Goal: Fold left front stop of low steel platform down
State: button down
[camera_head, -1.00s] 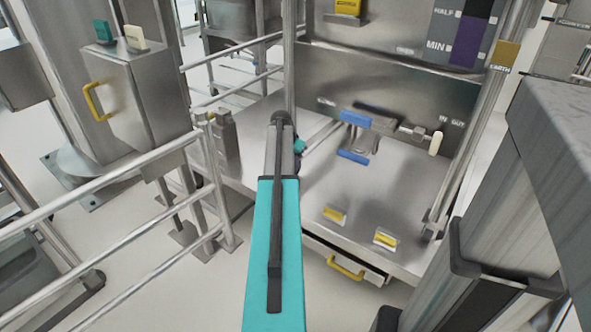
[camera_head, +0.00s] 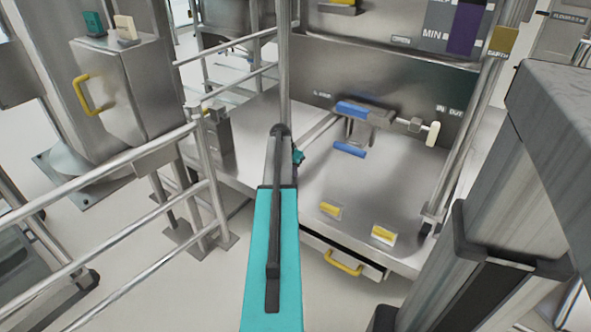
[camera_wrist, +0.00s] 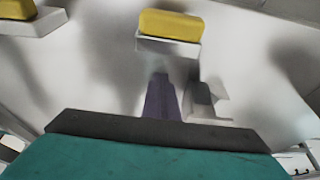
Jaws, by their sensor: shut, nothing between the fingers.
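The low steel platform (camera_head: 375,205) stands ahead, with two yellow stops at its front edge. The left front stop (camera_head: 330,209) and the right front stop (camera_head: 383,234) both look raised in small pale mounts. My teal arm reaches toward the platform left of the stops and hides my gripper in the head view. I cannot tell which is which there.
A drawer with a yellow handle (camera_head: 343,263) is below the platform. A blue-handled clamp (camera_head: 350,150) stands at its back. Steel railings (camera_head: 130,160) and a cabinet (camera_head: 120,95) are on the left.

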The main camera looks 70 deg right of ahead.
jog(key=shift+w+a+b, duration=0.2)
jog(key=shift+a, duration=0.5)
jog(key=shift+w+a+b, duration=0.15)
jog(key=shift+a, duration=0.55)
